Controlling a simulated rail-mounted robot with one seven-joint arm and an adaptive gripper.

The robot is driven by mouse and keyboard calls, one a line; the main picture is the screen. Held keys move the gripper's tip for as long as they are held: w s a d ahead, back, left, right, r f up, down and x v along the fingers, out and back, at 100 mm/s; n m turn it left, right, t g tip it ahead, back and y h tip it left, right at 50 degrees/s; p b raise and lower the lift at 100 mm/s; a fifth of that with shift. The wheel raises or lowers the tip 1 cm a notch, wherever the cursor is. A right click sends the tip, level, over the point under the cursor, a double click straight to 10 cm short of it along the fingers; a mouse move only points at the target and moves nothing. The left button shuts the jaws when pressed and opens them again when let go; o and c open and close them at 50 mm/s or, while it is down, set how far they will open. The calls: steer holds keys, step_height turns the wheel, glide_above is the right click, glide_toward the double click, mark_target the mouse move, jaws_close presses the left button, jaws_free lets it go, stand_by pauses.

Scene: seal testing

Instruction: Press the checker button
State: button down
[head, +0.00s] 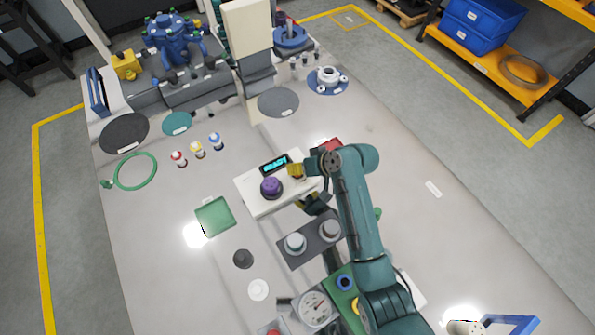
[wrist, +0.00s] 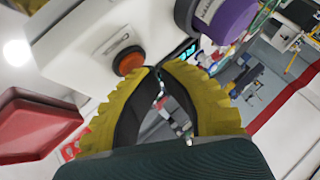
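The checker is a white box (head: 262,200) with a lit cyan display (head: 274,164) that seems to read READY, and a purple knob (head: 270,188). In the wrist view, a round orange button (wrist: 128,62) sits on the white face (wrist: 75,45), beside the purple knob (wrist: 228,18). My gripper (wrist: 158,70) has its yellow fingertips together with nothing between them. The tips are close to the button's lower right; whether they touch it is unclear. In the head view, my gripper (head: 297,172) is at the box's right end, and the button cannot be made out there.
A grey block with two round pieces (head: 312,240) lies just in front of the box. A green square tray (head: 214,216) is to the left. Several small coloured bottles (head: 197,150) stand behind left. A red object (head: 330,145) is close behind my arm.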

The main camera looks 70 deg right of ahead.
steer(key=shift+f, duration=0.45)
stand_by(0.6)
steer(key=shift+r+p, duration=0.85)
steer(key=shift+p, duration=0.05)
step_height(320, 180, up, 5)
steer(key=p, duration=0.5)
steer(key=shift+r, duration=0.1)
stand_by(0.5)
